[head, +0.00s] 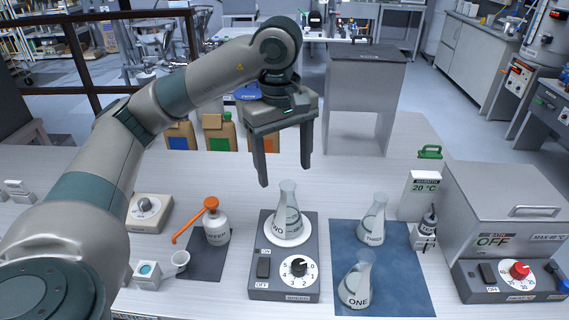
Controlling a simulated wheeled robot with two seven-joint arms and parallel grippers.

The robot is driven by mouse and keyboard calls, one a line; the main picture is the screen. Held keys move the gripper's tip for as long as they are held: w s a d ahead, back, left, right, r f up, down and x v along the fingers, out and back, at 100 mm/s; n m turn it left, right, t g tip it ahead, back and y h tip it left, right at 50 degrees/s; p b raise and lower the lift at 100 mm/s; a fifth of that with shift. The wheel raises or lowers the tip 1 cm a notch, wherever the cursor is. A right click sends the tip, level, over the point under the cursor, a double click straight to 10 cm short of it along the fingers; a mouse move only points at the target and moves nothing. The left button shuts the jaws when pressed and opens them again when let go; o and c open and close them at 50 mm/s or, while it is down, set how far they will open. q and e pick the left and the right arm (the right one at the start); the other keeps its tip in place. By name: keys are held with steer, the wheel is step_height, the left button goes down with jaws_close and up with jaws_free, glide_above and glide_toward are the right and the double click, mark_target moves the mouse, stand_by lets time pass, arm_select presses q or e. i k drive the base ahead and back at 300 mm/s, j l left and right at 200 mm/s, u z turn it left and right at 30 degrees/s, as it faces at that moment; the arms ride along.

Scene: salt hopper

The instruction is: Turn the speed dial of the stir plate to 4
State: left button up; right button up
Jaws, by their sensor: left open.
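The stir plate (258,283) stands on the bench at the picture's lower middle. Its front panel has a dark on/off switch and a white dial face with the numbers on it. The black speed dial (299,267) sits in that face; its exact setting is too small to tell. A flask marked TWO (288,213) stands on the plate's round white top. My left gripper (284,172) is open and empty, fingers pointing down, above and behind the flask. It is well clear of the dial. My right gripper is not in view.
Flasks THREE (372,222) and ONE (356,284) stand on a blue mat (408,290) to the right. An orange-topped bottle (216,226) stands left of the plate. A metal bath (504,220) with a red knob is at far right. Bench behind the plate is mostly clear.

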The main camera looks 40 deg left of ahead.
mark_target(298, 266)
steer(key=u, duration=1.05)
